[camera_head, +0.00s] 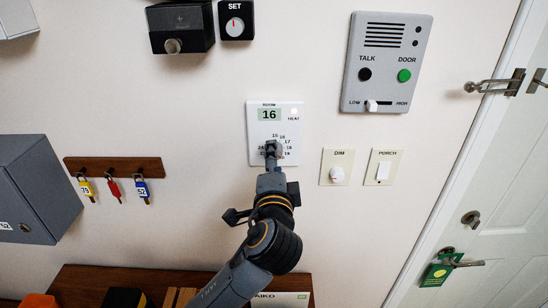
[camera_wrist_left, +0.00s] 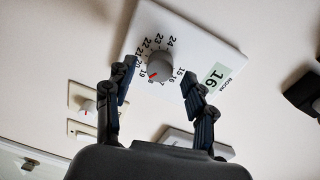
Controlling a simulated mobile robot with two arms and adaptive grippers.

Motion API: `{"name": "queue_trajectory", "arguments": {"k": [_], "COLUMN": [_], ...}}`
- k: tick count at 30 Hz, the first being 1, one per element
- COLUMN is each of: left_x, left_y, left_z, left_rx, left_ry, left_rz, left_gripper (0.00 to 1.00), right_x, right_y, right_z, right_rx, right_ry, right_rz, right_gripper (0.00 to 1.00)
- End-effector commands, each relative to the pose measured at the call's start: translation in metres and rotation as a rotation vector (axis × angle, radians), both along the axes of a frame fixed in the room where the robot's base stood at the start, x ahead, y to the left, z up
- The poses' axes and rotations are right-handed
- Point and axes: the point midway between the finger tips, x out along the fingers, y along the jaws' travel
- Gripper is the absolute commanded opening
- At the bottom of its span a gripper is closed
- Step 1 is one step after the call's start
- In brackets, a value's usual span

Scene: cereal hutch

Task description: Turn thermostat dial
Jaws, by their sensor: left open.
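The thermostat is a white wall plate (camera_head: 256,130) with a "ROOM" display reading 16 and a ring of numbers. It also shows in the left wrist view (camera_wrist_left: 205,45). Its round grey dial (camera_wrist_left: 159,64) has a red mark pointing to the picture's lower left, near 18 or 19. My left gripper (camera_head: 272,150) is in front of the dial and hides most of it in the head view. In the left wrist view its two fingers are apart, one on each side of the dial, with gaps showing; I cannot tell the exact depth. My right gripper is not in view.
A dimmer plate (camera_head: 337,167) and porch switch (camera_head: 383,167) are close on the right. A grey intercom panel (camera_head: 386,62) is above right. A black SET dial box (camera_head: 236,20) is above. A key rack (camera_head: 114,166) hangs left. A door (camera_head: 490,210) stands far right.

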Motion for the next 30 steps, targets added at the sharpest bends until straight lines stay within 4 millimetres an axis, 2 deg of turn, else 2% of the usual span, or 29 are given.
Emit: {"name": "queue_trajectory", "arguments": {"k": [9, 15, 20, 30], "left_x": [-0.068, -0.094, -0.101, -0.101], "left_y": [-0.001, 0.0, 0.0, 0.0], "left_z": [0.003, 0.004, 0.005, 0.005], "left_rx": [-0.004, -0.001, -0.001, -0.001], "left_ry": [0.002, 0.001, 0.001, 0.0], "left_rz": [-0.003, -0.002, 0.0, 0.0], "left_gripper": [0.55, 0.55, 0.55, 0.55], "right_x": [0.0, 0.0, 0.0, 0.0], "right_y": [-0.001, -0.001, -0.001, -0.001], "right_z": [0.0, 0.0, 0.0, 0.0], "right_rx": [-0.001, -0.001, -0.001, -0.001], "right_ry": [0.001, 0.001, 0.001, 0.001], "right_rz": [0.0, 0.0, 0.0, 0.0], "right_gripper": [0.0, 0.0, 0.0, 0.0]}}
